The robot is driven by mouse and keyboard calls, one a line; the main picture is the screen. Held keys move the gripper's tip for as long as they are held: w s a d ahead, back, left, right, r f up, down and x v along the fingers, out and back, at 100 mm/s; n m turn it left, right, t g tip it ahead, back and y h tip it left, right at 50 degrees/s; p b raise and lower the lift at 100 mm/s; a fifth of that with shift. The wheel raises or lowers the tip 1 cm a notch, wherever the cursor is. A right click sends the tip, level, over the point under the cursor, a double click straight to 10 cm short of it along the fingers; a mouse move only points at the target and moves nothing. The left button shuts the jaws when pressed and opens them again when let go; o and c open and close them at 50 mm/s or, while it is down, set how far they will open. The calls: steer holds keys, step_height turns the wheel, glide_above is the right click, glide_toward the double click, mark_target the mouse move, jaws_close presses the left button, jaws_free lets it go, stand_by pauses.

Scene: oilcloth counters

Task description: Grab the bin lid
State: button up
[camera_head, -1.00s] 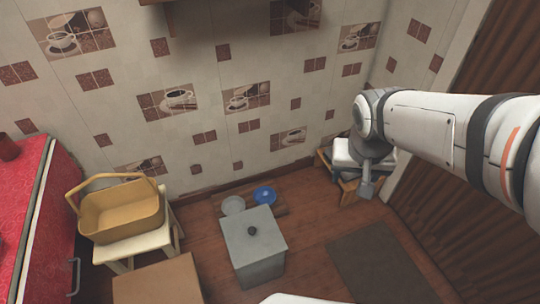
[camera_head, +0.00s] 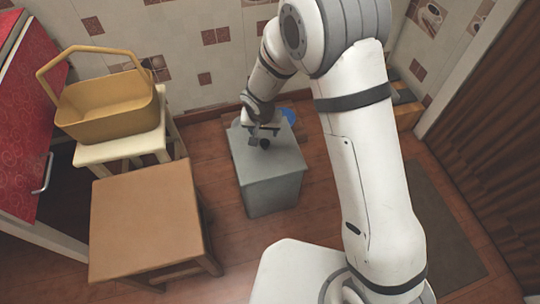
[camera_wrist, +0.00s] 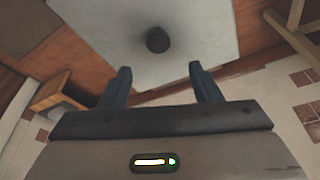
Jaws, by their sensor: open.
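The grey square bin (camera_head: 270,190) stands on the wooden floor with its flat lid (camera_head: 285,158) on top. A dark round knob (camera_head: 265,143) sits in the middle of the lid. In the wrist view the pale lid (camera_wrist: 110,30) fills the upper middle, with the knob (camera_wrist: 158,40) between and beyond my fingertips. My gripper (camera_wrist: 160,72) is open and empty. In the head view my gripper (camera_head: 263,130) hangs over the lid beside the knob. I cannot tell whether it touches the knob.
A brown stool (camera_head: 145,220) stands left of the bin. Behind it a cream stool (camera_head: 130,147) bears a yellow basket (camera_head: 110,105). A dark mat (camera_head: 440,220) lies on the right.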

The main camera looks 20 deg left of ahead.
mark_target(265, 142)
steer(key=b+x, duration=0.1)
steer(key=x, duration=0.1)
steer(key=b+x, duration=0.1)
steer(key=x, duration=0.2)
steer(key=b+x, duration=0.1)
steer(key=x, duration=0.1)
steer(key=shift+s+d+f, duration=0.2)
steer(key=shift+f, duration=0.25)
steer(key=shift+r, duration=0.1)
steer(key=shift+c, duration=0.6)
jaws_close()
